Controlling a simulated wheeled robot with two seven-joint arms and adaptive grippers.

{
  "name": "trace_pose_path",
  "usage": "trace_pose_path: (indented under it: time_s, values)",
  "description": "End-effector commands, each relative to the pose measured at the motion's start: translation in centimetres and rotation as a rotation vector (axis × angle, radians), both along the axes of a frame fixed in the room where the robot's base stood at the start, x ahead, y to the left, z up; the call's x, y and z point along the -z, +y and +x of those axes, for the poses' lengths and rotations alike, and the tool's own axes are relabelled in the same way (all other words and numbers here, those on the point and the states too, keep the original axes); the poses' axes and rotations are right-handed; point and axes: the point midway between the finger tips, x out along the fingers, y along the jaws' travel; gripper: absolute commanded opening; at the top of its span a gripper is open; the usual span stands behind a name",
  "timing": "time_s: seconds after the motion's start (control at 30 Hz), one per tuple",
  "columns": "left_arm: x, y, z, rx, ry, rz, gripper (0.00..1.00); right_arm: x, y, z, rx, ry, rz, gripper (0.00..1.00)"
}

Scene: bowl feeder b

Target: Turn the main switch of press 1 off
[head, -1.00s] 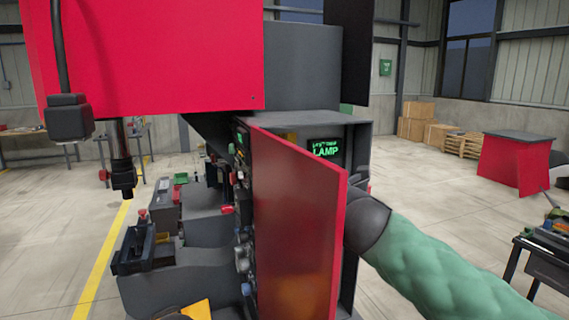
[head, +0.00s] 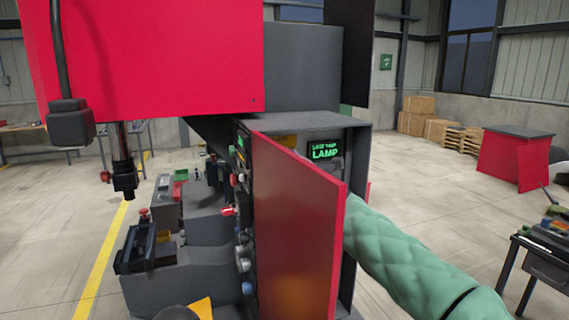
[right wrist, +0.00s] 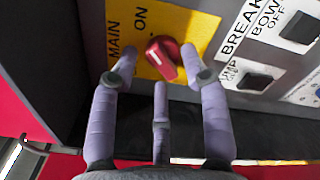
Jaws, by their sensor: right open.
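The main switch (right wrist: 163,58) is a red rotary knob on a yellow plate (right wrist: 190,24) lettered MAIN and ON, seen in the right wrist view. Its grip ridge lies slanted; I cannot tell which setting it is at. My right gripper (right wrist: 161,80) is open, with its pale purple fingers spread on either side of the knob and the third finger just below it. I cannot tell if any finger touches it. In the head view the open red door (head: 297,225) of the press cabinet hides this gripper and the switch. My left gripper is out of view.
A lit display reading LAMP (head: 325,150) is inside the cabinet (head: 358,150). Labelled panels with dark switches (right wrist: 301,27) sit right of the main switch. The press's red head (head: 150,60) overhangs at left. A tool cart (head: 545,250) stands at right.

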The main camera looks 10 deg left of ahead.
Motion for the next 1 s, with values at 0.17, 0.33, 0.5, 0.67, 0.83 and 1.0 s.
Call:
trace_pose_path:
  time_s: [0.17, 0.33, 0.5, 0.67, 0.83, 1.0]
  values:
    - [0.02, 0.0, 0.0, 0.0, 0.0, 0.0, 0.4, 0.03, 0.0, 0.0, 0.0, 0.0, 0.0, 0.44]
    - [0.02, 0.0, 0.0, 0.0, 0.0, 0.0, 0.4, 0.04, -0.01, -0.01, 0.0, 0.0, 0.0, 0.0]
    - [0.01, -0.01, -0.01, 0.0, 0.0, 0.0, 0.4, 0.06, -0.01, -0.01, 0.0, 0.001, -0.002, 0.0]
    - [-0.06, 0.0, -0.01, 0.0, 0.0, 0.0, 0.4, 0.06, -0.01, -0.01, 0.0, -0.009, -0.017, 0.0]
    - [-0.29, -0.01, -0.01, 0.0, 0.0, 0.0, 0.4, 0.1, 0.02, 0.0, 0.001, -0.045, -0.07, 0.0]
    - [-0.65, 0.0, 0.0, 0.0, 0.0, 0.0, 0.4, 0.1, 0.0, 0.0, 0.001, -0.111, -0.169, 0.0]
